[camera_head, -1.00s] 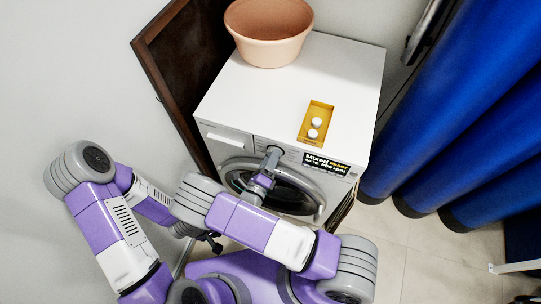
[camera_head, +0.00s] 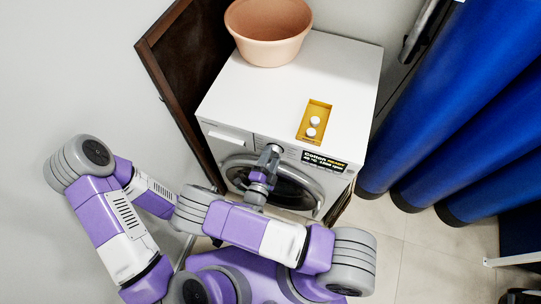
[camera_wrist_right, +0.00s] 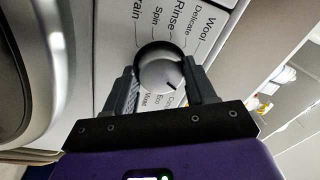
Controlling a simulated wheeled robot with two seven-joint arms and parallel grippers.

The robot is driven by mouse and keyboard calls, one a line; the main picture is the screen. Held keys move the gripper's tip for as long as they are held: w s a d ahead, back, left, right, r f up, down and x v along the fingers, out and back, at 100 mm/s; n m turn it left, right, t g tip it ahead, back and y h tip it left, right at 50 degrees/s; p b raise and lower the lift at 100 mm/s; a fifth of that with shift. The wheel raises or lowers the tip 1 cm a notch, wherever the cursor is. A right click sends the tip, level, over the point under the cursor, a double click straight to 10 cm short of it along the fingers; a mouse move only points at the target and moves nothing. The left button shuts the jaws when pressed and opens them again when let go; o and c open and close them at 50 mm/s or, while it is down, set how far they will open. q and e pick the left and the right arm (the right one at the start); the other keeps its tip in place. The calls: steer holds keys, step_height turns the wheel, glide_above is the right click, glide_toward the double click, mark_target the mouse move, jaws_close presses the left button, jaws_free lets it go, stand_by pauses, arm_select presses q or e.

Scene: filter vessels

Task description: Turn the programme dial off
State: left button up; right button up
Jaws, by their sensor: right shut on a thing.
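The round grey programme dial (camera_wrist_right: 162,68) is on the washing machine's front panel, ringed by printed names such as Wool, Rinse, Spin, Eco and Mixed. Its dark pointer mark faces the lower right in the right wrist view, close to the Cotton label. My right gripper (camera_wrist_right: 165,82) is shut on the dial, one finger on each side. In the head view my right gripper (camera_head: 270,156) reaches the panel and hides the dial. The display (camera_head: 324,161) reads Cotton READY. My left arm shows at the left, but its gripper is not visible.
The white washing machine (camera_head: 345,75) has a round door below the panel. A dark wooden panel (camera_head: 165,75) stands left, blue curtains (camera_head: 440,110) right.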

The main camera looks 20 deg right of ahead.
steer(key=n, duration=0.5)
steer(key=shift+s+d+f+y+p, duration=0.1)
steer(key=shift+y+p, duration=0.2)
steer(key=shift+p, duration=0.05)
steer(key=shift+n, duration=0.5)
steer(key=o, duration=1)
steer(key=shift+o, duration=0.2)
